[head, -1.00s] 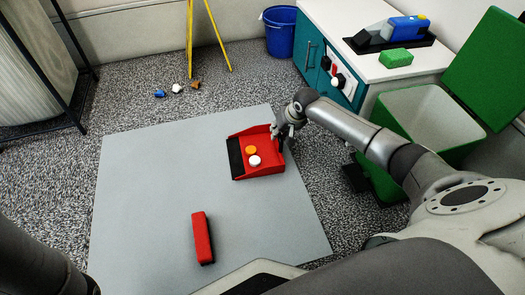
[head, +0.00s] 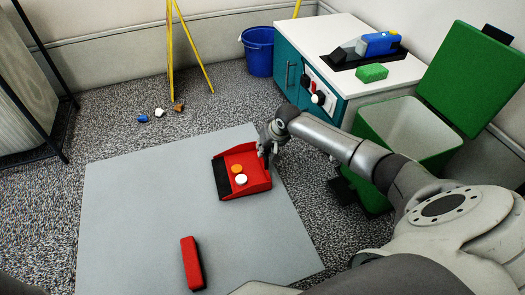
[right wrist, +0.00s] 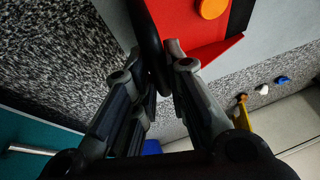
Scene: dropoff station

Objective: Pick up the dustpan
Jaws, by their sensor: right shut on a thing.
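The red dustpan (head: 257,181) lies on the grey mat (head: 130,210), with a black front lip at its left. An orange disc (head: 237,169) and a white disc (head: 241,180) are in its pan. My right gripper (head: 266,152) is at the pan's right rear side. In the right wrist view its fingers (right wrist: 160,82) are shut on the dustpan's dark handle (right wrist: 149,35), beside the red pan (right wrist: 190,22). Part of the handle is hidden by the fingers. My left gripper is not in view.
A red block-shaped brush (head: 191,262) lies on the mat's front. Small pieces (head: 159,113) lie on the carpet near a yellow stand (head: 170,60). A blue bucket (head: 258,52), a teal-fronted cabinet (head: 291,78) and an open green bin (head: 372,140) stand behind and right.

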